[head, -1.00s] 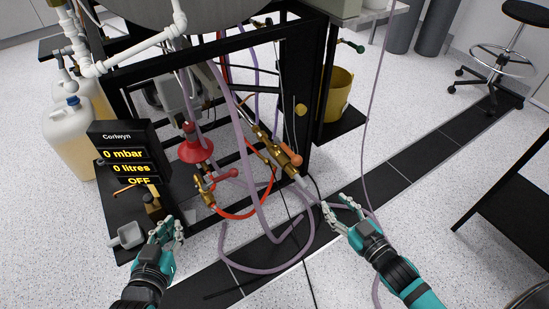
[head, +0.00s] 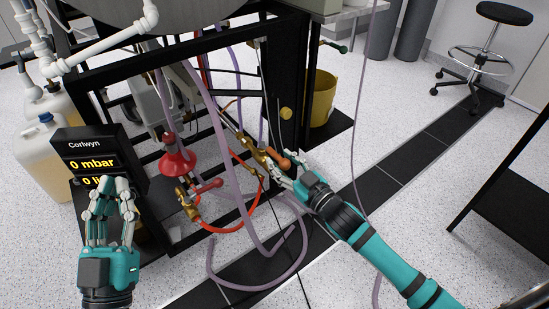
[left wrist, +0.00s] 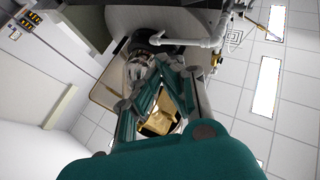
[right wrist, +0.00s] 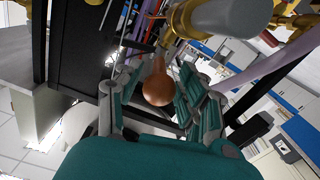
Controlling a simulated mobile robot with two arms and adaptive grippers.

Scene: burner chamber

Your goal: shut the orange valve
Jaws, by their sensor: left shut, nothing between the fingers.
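The orange valve handle (head: 281,160) sits on a brass valve body (head: 262,158) on the slanted pipe at the frame's front. In the right wrist view the orange handle (right wrist: 158,88) shows its rounded end between the fingers. My right gripper (head: 287,176) is at the handle, its fingers apart on either side; I cannot tell whether they touch it. My left gripper (head: 112,184) is shut and empty, raised in front of the black display box (head: 72,145), away from the orange valve. It partly covers the display.
A red-handled brass valve (head: 208,187) and a red funnel-shaped part (head: 177,160) are left of the orange valve. Purple hoses (head: 226,130) and an orange hose (head: 238,222) loop around it. A yellow bucket (head: 321,98) stands behind.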

